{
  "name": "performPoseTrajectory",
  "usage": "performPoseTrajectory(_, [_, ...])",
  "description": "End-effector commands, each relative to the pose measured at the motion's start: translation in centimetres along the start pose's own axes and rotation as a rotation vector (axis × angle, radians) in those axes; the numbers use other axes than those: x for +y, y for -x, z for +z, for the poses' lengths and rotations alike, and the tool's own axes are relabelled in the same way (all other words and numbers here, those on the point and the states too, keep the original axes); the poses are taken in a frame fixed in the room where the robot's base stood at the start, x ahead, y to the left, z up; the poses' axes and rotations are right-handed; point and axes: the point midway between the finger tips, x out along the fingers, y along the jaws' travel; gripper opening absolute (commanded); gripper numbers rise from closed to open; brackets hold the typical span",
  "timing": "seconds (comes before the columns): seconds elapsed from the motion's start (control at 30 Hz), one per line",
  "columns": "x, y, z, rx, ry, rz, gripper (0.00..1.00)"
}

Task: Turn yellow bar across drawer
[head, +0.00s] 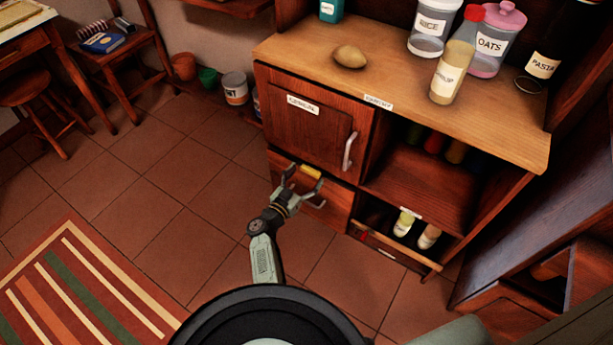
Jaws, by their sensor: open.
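The yellow bar (310,172) is a short piece at the top of the closed lower left drawer (333,200), below the cabinet door. It looks roughly in line with the drawer's top edge; its far end is close to my gripper's finger, so its exact angle is hard to tell. My gripper (304,187) is open in front of the drawer front, its two fingers spread on either side just below the bar. I cannot tell whether a finger touches the bar or the drawer.
A labelled door (310,120) with a light handle (348,151) is above the drawer. To the right, a low open compartment holds bottles (404,223) behind a wooden rail (400,250). A potato-like item (350,56) and jars stand on the counter (400,85).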

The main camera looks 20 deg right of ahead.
Motion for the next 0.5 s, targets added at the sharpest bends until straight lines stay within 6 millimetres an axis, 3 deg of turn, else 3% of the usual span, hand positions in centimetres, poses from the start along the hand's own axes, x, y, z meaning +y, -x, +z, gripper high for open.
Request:
performPoseTrajectory(0.4, [-0.02,-0.97,-0.01,0.0,0.001,-0.001,0.8])
performPoseTrajectory(0.5, [-0.03,-0.96,-0.02,0.0,0.001,-0.002,0.73])
